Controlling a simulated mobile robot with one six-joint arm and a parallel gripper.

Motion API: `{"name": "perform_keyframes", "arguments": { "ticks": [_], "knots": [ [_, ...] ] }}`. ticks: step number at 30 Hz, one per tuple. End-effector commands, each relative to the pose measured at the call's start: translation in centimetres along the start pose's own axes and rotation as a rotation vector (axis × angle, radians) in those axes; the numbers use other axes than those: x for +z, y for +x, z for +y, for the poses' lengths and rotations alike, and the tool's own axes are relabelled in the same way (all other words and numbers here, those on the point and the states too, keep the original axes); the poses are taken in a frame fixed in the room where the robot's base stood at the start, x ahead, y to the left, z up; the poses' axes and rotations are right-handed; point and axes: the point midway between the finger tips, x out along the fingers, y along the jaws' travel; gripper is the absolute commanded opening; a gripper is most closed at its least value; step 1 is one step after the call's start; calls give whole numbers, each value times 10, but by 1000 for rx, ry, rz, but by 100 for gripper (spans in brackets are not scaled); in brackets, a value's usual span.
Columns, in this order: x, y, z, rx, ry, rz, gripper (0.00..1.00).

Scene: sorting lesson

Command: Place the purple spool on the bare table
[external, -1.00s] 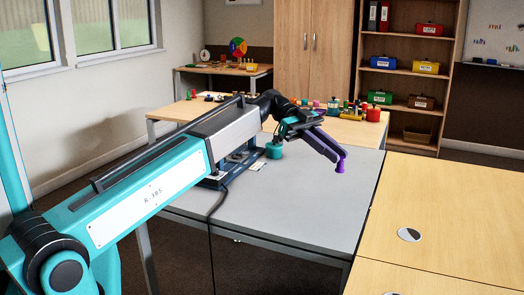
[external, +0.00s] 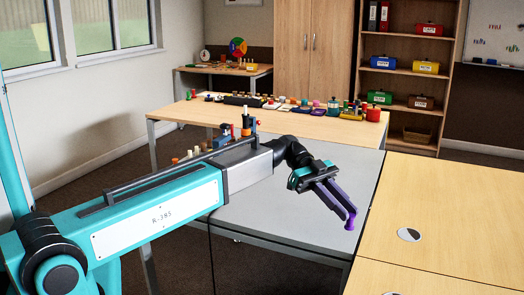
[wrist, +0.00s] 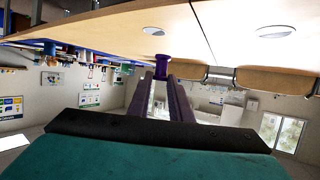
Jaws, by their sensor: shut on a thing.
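The purple spool (external: 350,222) is small and sits between the tips of my gripper (external: 348,211), which is shut on it. In the external view it shows over the right part of the grey table (external: 290,228), near that table's right edge. I cannot tell how far it is above the surface. In the wrist view the spool (wrist: 162,64) is at the ends of the two long purple fingers, in front of a table edge.
Several small coloured objects line the wooden table (external: 270,118) behind. The grey surface around the spool looks clear; my arm hides its left part.

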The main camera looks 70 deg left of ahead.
Motion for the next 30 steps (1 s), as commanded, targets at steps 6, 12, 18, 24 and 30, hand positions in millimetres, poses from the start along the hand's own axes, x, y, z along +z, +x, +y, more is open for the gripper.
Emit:
{"name": "perform_keyframes", "arguments": {
  "ticks": [6,12,18,24,30],
  "knots": [
    [32,12,0,1,-2,0,0],
    [40,15,0,0,0,0,0],
    [40,15,0,0,0,0,0],
    [40,15,-3,0,0,0,0],
    [40,17,-18,1,0,0,0]
  ]
}}
